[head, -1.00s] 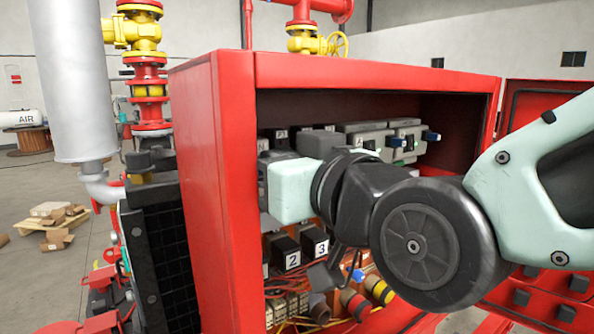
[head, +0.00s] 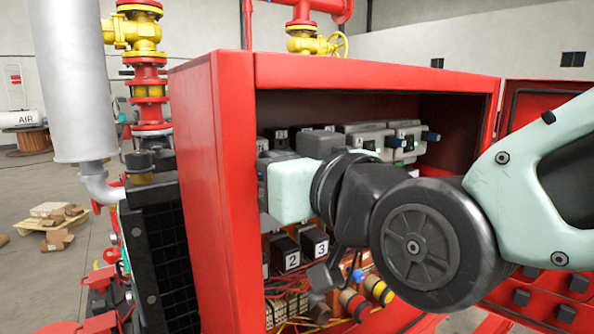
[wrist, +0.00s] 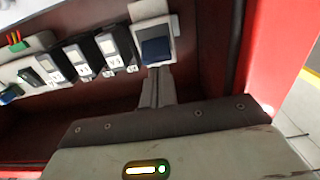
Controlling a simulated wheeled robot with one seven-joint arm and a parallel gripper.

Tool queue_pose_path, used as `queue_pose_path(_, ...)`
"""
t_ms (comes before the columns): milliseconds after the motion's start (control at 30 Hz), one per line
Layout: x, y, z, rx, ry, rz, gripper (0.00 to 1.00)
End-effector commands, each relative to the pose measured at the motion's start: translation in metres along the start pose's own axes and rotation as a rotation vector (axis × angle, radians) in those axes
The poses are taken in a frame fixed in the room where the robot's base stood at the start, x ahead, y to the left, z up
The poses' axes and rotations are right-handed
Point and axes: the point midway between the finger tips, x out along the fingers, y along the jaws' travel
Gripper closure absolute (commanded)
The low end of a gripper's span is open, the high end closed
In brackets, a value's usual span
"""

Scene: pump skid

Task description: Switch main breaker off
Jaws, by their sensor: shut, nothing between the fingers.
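The red cabinet (head: 215,180) stands open with rows of breakers inside. In the wrist view a grey-white breaker (wrist: 151,13) with a blue lever (wrist: 155,49) is just ahead of the fingers. I cannot read a label that marks it as the main breaker. My gripper (wrist: 158,75) is shut and empty, its fingertips at or very near the lower edge of that lever; contact cannot be told. In the head view my wrist is inside the cabinet opening and hides the fingers and part of the breaker rows.
Smaller dark switches (wrist: 85,60) with white labels stand in a row to the left in the wrist view. The red cabinet side wall (wrist: 265,50) is close on the right. Numbered black blocks (head: 315,242) and cables sit low in the cabinet. The red door (head: 530,110) hangs open at the right.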

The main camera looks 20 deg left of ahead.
Motion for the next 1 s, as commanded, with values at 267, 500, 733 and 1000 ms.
queue_pose_path(267,0.000,0.000,0.000,0.000,0.000,0.000,1.00)
queue_pose_path(500,0.000,0.000,0.001,0.000,0.000,0.000,1.00)
queue_pose_path(733,0.000,0.000,0.007,0.000,0.000,0.000,1.00)
queue_pose_path(1000,0.000,0.000,0.015,0.000,-0.002,0.000,1.00)
